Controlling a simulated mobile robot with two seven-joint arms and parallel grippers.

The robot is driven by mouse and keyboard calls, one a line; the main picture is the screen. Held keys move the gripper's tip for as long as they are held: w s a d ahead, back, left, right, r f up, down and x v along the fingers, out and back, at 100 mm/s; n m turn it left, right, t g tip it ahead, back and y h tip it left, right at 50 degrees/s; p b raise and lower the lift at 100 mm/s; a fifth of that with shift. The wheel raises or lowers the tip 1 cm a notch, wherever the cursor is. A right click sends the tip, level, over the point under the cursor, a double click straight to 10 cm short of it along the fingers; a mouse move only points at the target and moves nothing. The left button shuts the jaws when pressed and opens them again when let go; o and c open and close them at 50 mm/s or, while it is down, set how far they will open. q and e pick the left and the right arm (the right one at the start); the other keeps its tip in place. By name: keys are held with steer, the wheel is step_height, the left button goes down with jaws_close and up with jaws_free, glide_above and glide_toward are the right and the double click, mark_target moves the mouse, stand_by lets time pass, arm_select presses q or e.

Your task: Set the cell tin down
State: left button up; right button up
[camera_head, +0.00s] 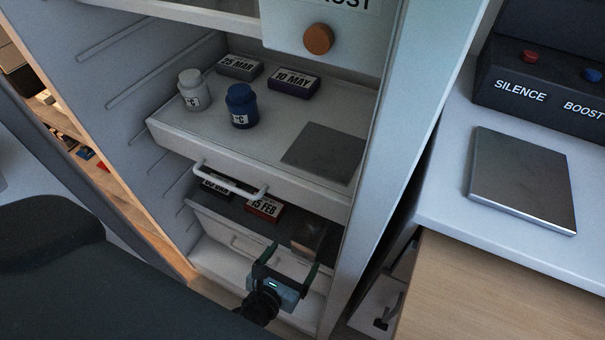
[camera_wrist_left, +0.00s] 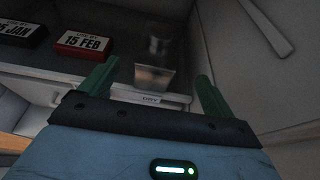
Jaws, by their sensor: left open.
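A small shiny metallic block, which looks like the cell tin (camera_head: 308,237), sits at the right end of the pulled-out lower fridge drawer. In the left wrist view the tin (camera_wrist_left: 154,77) appears between and beyond the fingertips, above a small label on the drawer front. My left gripper (camera_head: 296,255) is open in front of the drawer, its fingers pointing towards the tin. I see no clear contact between fingers and tin. My right gripper is not in view.
The lower drawer (camera_head: 225,221) also holds a 15 FEB box (camera_head: 263,208) and another dated box. The shelf above (camera_head: 210,150) carries a white jar (camera_head: 193,90), a blue jar (camera_head: 241,106), two dated boxes and a grey plate (camera_head: 325,152). A metal plate (camera_head: 522,178) lies on the right counter.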

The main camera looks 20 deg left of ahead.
arm_select(q)
steer(key=shift+d, duration=0.1)
steer(key=s+a+f+n+g, duration=0.1)
steer(key=s+f+n+g, duration=0.1)
steer(key=s+n, duration=0.7)
steer(key=s+a+f+n+g+h, duration=0.1)
steer(key=s+a+n+g, duration=0.1)
steer(key=s+n, duration=0.7)
steer(key=s+a+f+n+g, duration=0.1)
steer(key=s+f+n+g, duration=0.1)
steer(key=s+n, duration=0.8)
steer(key=n+g, duration=0.1)
steer(key=n, duration=0.5)
steer(key=shift+a+f+n+g+h, duration=0.3)
steer(key=shift+a+g, duration=0.05)
steer(key=shift+g, duration=0.05)
steer(key=shift+s, duration=0.1)
